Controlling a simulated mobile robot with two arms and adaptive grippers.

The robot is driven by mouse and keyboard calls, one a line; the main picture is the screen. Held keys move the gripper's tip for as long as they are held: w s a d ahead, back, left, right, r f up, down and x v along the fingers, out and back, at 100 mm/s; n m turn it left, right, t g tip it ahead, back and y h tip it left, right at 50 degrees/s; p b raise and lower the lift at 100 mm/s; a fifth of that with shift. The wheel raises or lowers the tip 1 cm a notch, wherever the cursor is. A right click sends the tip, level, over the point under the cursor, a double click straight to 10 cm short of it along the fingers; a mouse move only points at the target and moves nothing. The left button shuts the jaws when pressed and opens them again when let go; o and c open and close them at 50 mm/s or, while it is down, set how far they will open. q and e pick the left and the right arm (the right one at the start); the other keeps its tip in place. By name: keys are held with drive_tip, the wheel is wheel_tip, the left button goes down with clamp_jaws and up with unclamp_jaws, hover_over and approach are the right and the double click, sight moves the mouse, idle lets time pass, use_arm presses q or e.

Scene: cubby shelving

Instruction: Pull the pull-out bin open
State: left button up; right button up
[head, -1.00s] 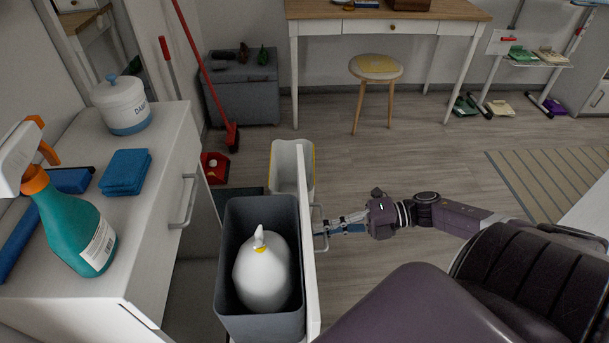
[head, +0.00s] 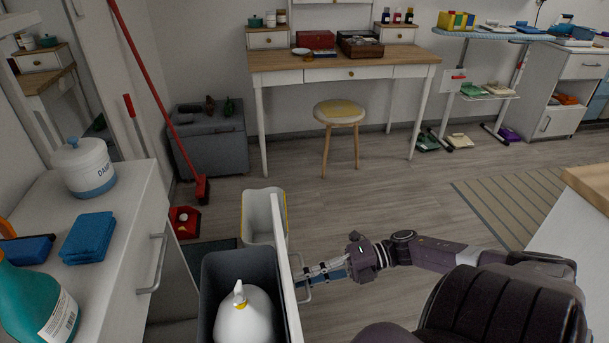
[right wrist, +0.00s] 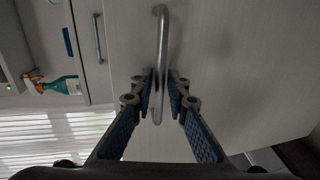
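The pull-out bin stands out from the white cabinet. Its white front panel (head: 289,290) is seen nearly edge-on in the head view. Behind the panel are a dark grey bucket (head: 212,290) with a tied white bag (head: 245,318) inside and a pale bucket (head: 262,218). My right gripper (head: 312,284) is at the bar handle (head: 303,292) on the panel's outer face. In the right wrist view the handle (right wrist: 160,60) runs between the two closed-in fingertips, which lie close against both sides of it. My left gripper is not in view.
A cabinet top at left holds a teal spray bottle (head: 35,305), blue cloths (head: 88,238) and a white canister (head: 84,167). A stool (head: 340,112) and a desk (head: 345,57) stand at the back. The floor (head: 380,190) beyond my right arm is clear.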

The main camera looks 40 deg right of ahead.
drive_tip(key=v, duration=1.1)
drive_tip(key=shift+s+d, duration=0.25)
drive_tip(key=shift+d, duration=0.1)
drive_tip(key=shift+r, duration=0.1)
